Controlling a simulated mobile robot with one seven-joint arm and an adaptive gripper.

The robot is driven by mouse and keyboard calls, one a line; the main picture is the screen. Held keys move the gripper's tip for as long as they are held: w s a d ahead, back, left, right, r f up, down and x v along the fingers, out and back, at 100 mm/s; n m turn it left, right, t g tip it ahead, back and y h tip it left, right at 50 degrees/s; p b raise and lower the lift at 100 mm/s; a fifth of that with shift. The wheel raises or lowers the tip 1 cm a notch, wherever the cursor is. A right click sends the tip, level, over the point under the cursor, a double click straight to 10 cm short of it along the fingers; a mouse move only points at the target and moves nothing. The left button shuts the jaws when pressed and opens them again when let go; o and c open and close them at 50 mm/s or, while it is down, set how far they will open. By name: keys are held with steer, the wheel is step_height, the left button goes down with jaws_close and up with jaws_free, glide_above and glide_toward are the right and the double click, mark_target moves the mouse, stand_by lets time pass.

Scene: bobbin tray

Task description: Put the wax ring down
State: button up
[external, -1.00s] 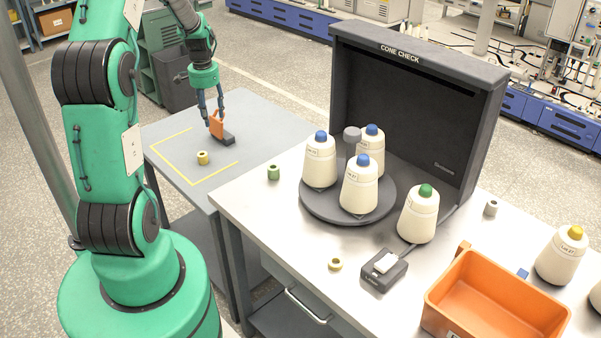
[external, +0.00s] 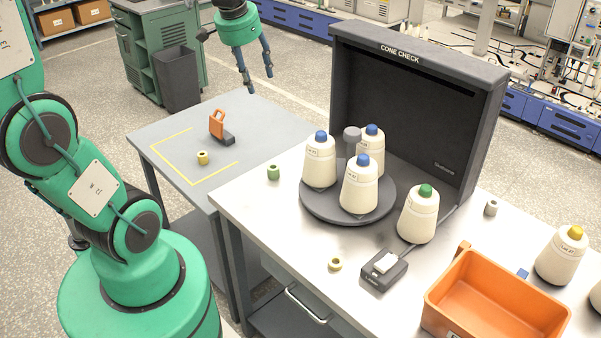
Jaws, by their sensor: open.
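My gripper (external: 260,82) is open and empty, raised above the far part of the grey side table (external: 255,113). Its fingers point down, with nothing between them. Small ring-shaped pieces stand in view, and I cannot tell which is the wax ring. A yellow ring (external: 202,158) stands inside the yellow corner marks on the side table. A pale yellow ring (external: 335,265) lies near the front of the steel bench. A green ring (external: 273,173) and a grey ring (external: 491,208) also stand on the bench. My gripper is apart from all of them.
An orange-handled tool with a dark base (external: 220,128) stands on the side table. The bench holds a turntable (external: 347,212) with several cones, a dark CONE CHECK booth (external: 415,53), a small grey device (external: 384,272) and an orange bin (external: 497,295).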

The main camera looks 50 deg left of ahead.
steer(key=s+d+r+t, duration=0.1)
steer(key=s+d, duration=0.6)
steer(key=s+d+r+t+h, duration=0.1)
steer(key=s+d+r, duration=0.1)
steer(key=s+d, duration=0.5)
steer(key=shift+s+r+m, duration=0.3)
steer(key=shift+s+m, duration=0.1)
steer(key=shift+s, duration=0.3)
steer(key=shift+o, duration=0.5)
steer(key=w+d+f+g+p, duration=0.2)
steer(key=w+d+f+g, duration=0.1)
steer(key=w+d+f, duration=0.7)
steer(key=d+f+m+g, duration=0.1)
steer(key=d+f+g, duration=0.1)
steer(key=d+f, duration=0.9)
step_height(320, 180, down, 5)
steer(key=shift+w+r+m+p, duration=0.1)
steer(key=shift+w+m+p, duration=0.2)
steer(key=shift+p, duration=0.05)
steer(key=shift+d, duration=0.1)
